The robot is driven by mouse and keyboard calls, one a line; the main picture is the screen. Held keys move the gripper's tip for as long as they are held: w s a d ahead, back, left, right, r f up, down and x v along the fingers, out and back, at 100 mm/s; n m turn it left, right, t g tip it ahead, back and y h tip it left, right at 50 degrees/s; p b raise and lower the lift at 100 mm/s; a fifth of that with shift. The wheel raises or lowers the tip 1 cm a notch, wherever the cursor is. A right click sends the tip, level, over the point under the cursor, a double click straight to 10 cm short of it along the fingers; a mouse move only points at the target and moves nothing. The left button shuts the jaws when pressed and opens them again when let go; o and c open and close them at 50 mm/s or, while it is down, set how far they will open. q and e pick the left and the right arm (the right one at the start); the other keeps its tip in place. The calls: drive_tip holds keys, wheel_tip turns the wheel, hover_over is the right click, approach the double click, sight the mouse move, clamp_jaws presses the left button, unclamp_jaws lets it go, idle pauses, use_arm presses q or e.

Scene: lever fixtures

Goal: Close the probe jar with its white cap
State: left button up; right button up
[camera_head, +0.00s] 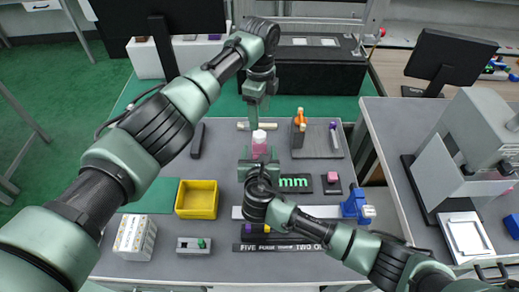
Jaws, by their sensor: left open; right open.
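The probe jar (260,152) is pink and stands upright near the middle of the table. Its white cap (259,136) shows at the top of the jar; I cannot tell whether it is seated. My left gripper (253,122) is open, pointing down just above and slightly left of the cap, apart from it as far as I can see. My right gripper (260,166) is open at the jar's near side, and its wrist hides the jar's lower part. I cannot tell whether its fingers touch the jar.
A yellow bin (197,199) stands to the left of my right gripper. A green "mm" block (294,183) and a pink cube (332,177) lie to the right. A dark board (325,146) with an orange piece is behind them. A blue clamp (357,205) sits at the right edge.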

sight(259, 148)
drive_tip(key=shift+x, duration=2.7)
drive_tip(key=shift+c, duration=0.3)
clamp_jaws()
